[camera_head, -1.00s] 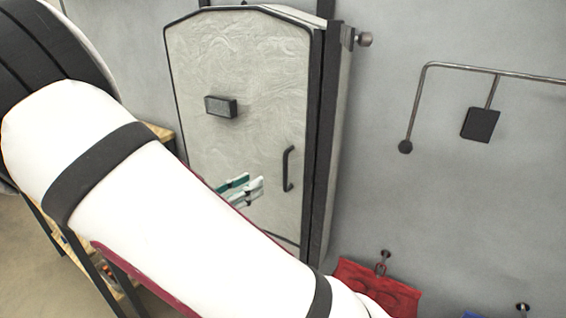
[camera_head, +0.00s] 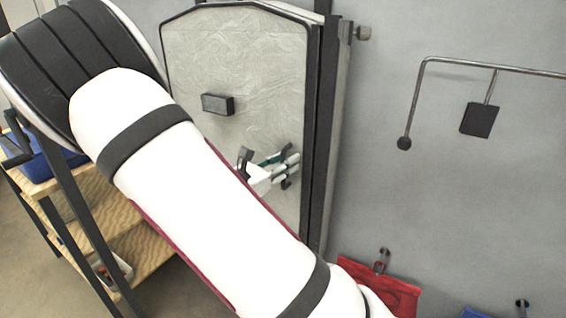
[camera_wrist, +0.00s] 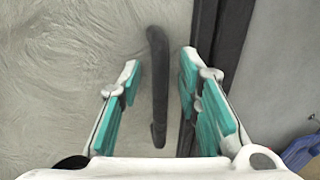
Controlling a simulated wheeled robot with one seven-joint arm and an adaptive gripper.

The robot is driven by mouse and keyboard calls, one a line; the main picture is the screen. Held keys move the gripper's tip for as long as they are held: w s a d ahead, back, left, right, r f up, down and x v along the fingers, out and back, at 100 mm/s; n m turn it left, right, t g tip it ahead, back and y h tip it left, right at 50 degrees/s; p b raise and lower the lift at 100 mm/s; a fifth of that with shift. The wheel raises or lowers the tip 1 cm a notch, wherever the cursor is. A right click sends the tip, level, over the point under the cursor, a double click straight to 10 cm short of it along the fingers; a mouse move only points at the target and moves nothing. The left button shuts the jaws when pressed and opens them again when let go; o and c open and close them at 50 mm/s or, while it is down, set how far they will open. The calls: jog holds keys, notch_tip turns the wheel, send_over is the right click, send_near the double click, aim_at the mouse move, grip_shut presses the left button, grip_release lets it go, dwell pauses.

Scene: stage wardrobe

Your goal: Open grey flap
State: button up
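The grey flap (camera_head: 235,62) is a tall pale grey door panel with a dark border, mounted at the wall; it looks closed. Its dark handle (camera_wrist: 158,85) stands upright between my gripper's fingers in the wrist view. My gripper (camera_wrist: 158,82) is open, with one teal-padded finger on each side of the handle and a gap visible on both sides. In the head view my gripper (camera_head: 278,168) is in front of the handle area at the flap's right side, and hides most of the handle. My arm covers the flap's lower left.
A small dark block (camera_head: 218,104) sits on the flap. A bent metal rod with a dark plate (camera_head: 479,120) is on the wall to the right. A red cloth item (camera_head: 385,290) hangs low. A wooden shelf unit (camera_head: 150,262) stands at left.

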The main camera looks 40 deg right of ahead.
jog(key=shift+c, duration=0.6)
grip_shut()
